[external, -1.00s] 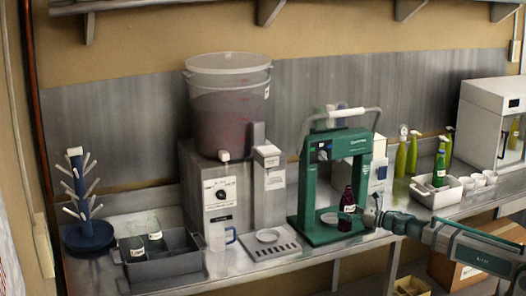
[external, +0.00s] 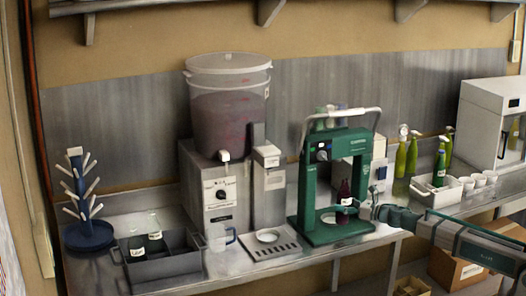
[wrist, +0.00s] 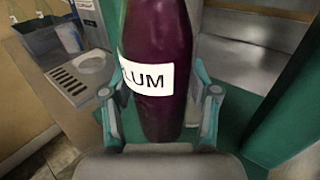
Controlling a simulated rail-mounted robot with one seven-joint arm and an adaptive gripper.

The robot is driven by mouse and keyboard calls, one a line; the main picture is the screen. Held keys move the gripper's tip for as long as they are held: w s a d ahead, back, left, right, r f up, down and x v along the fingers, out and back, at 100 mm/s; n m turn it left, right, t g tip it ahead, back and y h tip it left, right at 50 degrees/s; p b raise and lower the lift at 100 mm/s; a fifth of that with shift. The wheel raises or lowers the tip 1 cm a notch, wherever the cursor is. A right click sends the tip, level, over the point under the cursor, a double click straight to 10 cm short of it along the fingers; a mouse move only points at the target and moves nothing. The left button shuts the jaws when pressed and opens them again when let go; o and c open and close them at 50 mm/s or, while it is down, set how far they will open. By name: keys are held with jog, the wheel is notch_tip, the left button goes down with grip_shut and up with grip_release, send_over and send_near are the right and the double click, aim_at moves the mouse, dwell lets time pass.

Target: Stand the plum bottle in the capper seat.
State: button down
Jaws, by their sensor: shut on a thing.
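The plum bottle (external: 344,203) is dark purple with a white label and stands about upright at the front right of the capper's base. My gripper (external: 361,210) holds it from the right. In the wrist view the bottle (wrist: 158,40) fills the middle, and the teal fingers of my gripper (wrist: 160,105) close on its two sides. The green capper (external: 349,146) has a pale round seat (external: 328,218) on its base, just left of the bottle in the external view. I cannot tell whether the bottle's bottom touches the base.
Left of the capper are a drip tray (external: 272,252), a pitcher (external: 223,240), a grey crate (external: 165,268) with bottles and a blue drying rack (external: 90,234). Yellow-green bottles (external: 412,156) and a white bin (external: 438,198) stand to the right.

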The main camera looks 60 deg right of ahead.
jog(key=w+d, duration=0.5)
jog(key=shift+w+f, duration=0.25)
jog(key=shift+w, duration=0.1)
jog(key=shift+f+b, duration=1.15)
jog(key=shift+b, duration=0.45)
dwell(2.2)
jog(key=shift+c, duration=1.1)
grip_release()
notch_tip(320, 180, up, 10)
jog(key=shift+s, duration=0.1)
